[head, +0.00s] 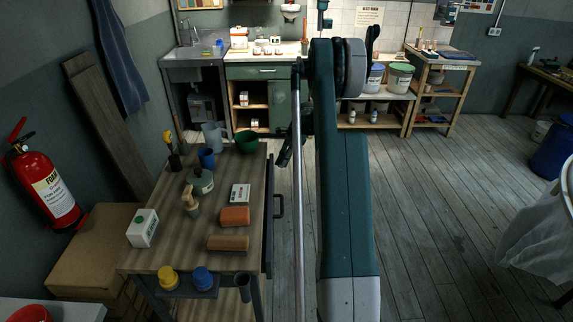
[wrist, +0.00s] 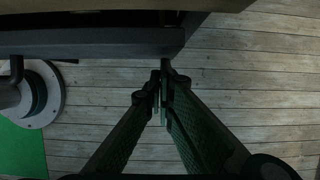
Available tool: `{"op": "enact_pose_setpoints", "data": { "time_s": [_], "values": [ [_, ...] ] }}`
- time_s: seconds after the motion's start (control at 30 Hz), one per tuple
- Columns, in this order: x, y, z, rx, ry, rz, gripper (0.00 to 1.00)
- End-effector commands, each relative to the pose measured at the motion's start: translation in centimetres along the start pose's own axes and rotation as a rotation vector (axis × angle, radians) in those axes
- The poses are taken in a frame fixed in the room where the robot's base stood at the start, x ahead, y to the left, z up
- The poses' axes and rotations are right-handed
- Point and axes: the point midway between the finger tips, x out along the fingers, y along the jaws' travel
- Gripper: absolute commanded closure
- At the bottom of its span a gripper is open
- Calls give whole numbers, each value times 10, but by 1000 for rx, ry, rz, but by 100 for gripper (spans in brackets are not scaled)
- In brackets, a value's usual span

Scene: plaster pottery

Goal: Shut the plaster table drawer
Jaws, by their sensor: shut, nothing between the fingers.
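The plaster table (head: 190,232) is wooden and stands at left in the head view. Its dark drawer (head: 268,225) is on the right side, with a dark bar handle (head: 280,205). The front stands a little out from the tabletop edge. In the wrist view the drawer front (wrist: 90,42) crosses the top left, with a dark gap behind it; the handle (wrist: 14,80) is at the left edge. My gripper (wrist: 165,82) is shut and empty, its tips close to the front's outer face near its right end. I cannot tell whether they touch. The drawer's inside is hidden.
A fire extinguisher (head: 48,182) is at left. The plank floor (head: 440,220) at right is largely clear.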

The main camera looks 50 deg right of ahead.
Motion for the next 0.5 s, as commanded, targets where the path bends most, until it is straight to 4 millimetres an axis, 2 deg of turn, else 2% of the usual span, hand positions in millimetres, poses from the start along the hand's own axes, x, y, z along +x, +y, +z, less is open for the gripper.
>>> {"op": "enact_pose_setpoints", "data": {
  "time_s": [0.4,0.5],
  "values": [
    [1,0,3,0,0,0,100],
    [3,0,8,-1,0,0,100]
  ]
}}
